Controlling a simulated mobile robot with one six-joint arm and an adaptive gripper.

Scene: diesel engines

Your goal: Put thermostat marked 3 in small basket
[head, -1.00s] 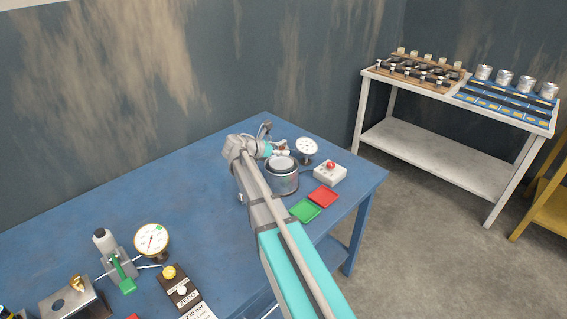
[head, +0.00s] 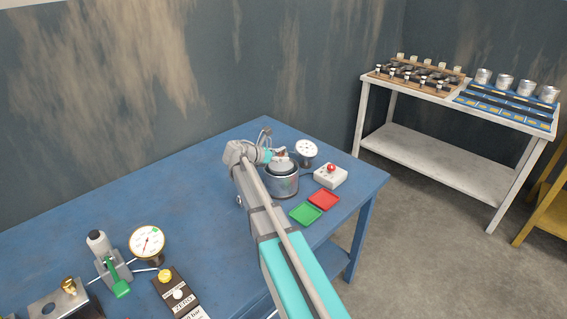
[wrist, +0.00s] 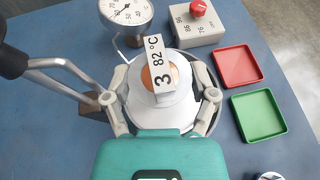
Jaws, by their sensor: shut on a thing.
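In the head view my gripper (head: 271,157) is over the metal pot (head: 284,186); the pot's rim shows around the thermostat in the wrist view. I cannot clearly make out the small basket. A metal bar handle with a black grip (wrist: 12,60) runs beside the left finger.
A dial gauge (head: 307,151) and a grey box with a red knob (head: 330,175) stand near the pot. A red tray (head: 324,200) and green tray (head: 306,214) lie to its right. The blue table (head: 190,190) is clear in its middle.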

